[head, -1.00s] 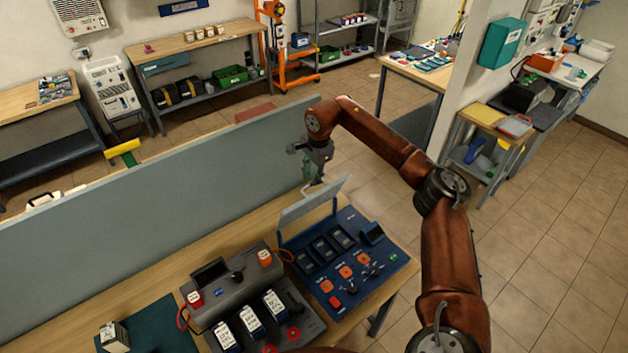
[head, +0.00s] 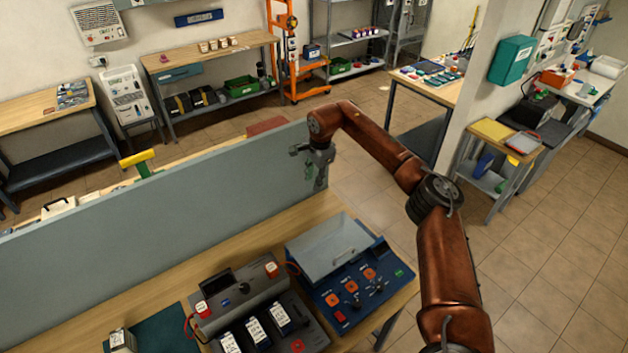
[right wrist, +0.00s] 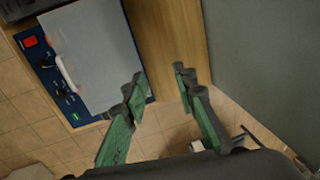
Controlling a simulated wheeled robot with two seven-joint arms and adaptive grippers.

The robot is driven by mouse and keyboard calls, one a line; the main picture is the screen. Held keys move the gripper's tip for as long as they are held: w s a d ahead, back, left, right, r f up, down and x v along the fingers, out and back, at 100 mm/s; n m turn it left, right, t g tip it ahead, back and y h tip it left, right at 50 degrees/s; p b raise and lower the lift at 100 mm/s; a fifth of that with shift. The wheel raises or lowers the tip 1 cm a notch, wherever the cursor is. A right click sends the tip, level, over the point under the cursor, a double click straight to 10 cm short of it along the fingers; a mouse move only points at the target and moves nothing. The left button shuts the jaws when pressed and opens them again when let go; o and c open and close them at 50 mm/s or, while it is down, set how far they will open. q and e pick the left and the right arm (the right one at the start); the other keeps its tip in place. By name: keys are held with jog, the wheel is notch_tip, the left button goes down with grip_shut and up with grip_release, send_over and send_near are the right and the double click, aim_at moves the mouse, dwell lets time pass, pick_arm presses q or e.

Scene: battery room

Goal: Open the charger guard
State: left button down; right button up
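The charger guard (head: 328,248), a pale flat panel, lies down over the back part of the blue charger (head: 345,306) and covers its slots. It also shows in the right wrist view (right wrist: 98,55), with a white handle (right wrist: 66,73) along one edge. My right gripper (head: 314,172) is above and behind the charger, close to the grey partition, apart from the guard. In the right wrist view its two green fingers (right wrist: 162,92) are spread with nothing between them. My left gripper is not in view.
A grey tester (head: 240,308) with white-labelled battery packs stands left of the charger on the wooden bench (head: 185,280). The grey partition (head: 170,210) runs along the bench's back. A small pack (head: 122,341) sits at the lower left. Floor right of the bench is clear.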

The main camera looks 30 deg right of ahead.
notch_tip(320, 180, up, 12)
jog(key=s, duration=0.2)
jog(key=shift+s+d, duration=0.15)
jog(key=shift+d, duration=0.05)
dwell(0.5)
jog(key=shift+f, duration=0.15)
